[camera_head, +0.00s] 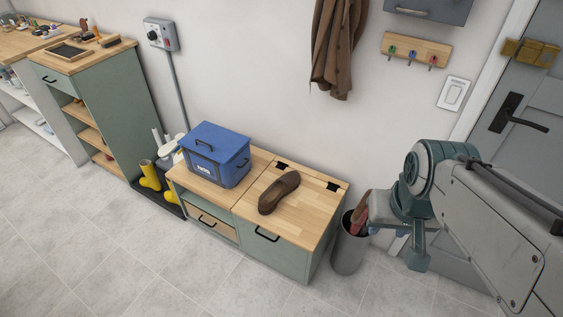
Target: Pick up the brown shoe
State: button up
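The brown shoe (279,192) lies on the wooden top of the low green bench (306,222), on its right half. It is set diagonally, its opening toward the upper right. Nothing touches it. My arm comes in from the right, and its teal end, with what seems to be my gripper (418,259), is well to the right of the shoe and apart from it. The fingers cannot be made out clearly, so I cannot tell whether they are open or shut.
A blue lidded box (216,154) stands on the bench left of the shoe. A grey bin (348,252) with things in it stands at the bench's right end. A brown coat (338,45) hangs above. Yellow boots (150,175) stand at left. The floor in front is clear.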

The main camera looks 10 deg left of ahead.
aim_at(290, 181)
jog(key=u, duration=1.35)
jog(key=i, duration=0.75)
jog(key=z, duration=0.95)
jog(key=i, duration=0.35)
jog(key=z, duration=0.9)
